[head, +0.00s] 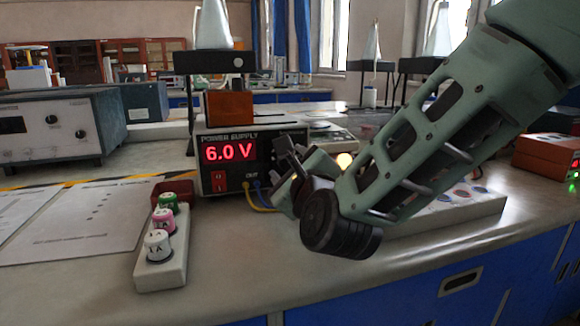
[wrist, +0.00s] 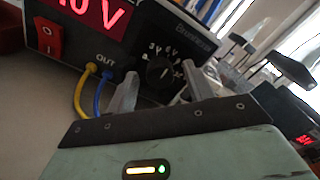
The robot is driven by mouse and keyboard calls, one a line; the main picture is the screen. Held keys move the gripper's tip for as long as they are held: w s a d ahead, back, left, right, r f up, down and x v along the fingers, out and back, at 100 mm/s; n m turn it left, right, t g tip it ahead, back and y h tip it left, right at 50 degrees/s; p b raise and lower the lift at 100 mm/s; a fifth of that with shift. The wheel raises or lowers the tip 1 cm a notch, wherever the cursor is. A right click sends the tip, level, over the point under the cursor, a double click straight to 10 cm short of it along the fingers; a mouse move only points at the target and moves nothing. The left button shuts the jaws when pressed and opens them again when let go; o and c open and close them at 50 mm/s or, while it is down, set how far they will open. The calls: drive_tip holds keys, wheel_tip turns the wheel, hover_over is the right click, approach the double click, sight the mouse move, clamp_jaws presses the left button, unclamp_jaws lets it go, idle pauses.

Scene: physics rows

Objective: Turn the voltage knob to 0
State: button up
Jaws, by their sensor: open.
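The power supply (head: 222,180) stands on the bench and its red display (head: 228,152) reads 6.0 V. Its black voltage knob (wrist: 160,71) shows in the wrist view, with white voltage marks around it. In the head view my gripper hides the knob. My gripper (wrist: 158,82) is open, its two grey fingers on either side of the knob in the wrist view, with nothing held. I cannot tell whether the fingertips touch the knob. My gripper also shows in the head view (head: 282,160), in front of the right part of the panel.
A red switch (head: 219,182) and yellow and blue leads (head: 256,195) are on the panel's front. A white strip with several capped pots (head: 160,262) stands at the front left. Papers (head: 75,220) lie at left. A white board (head: 450,205) lies behind my arm.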

drive_tip(key=c, duration=1)
drive_tip(key=shift+n, duration=0.3)
drive_tip(key=shift+o, duration=0.2)
drive_tip(key=n+b, duration=0.1)
drive_tip(key=n, duration=0.2)
drive_tip(key=shift+f+b, duration=0.1)
drive_tip(key=shift+b, duration=0.25)
drive_tip(key=n+b, duration=0.1)
drive_tip(key=n, duration=0.7)
drive_tip(key=shift+n, duration=2.1)
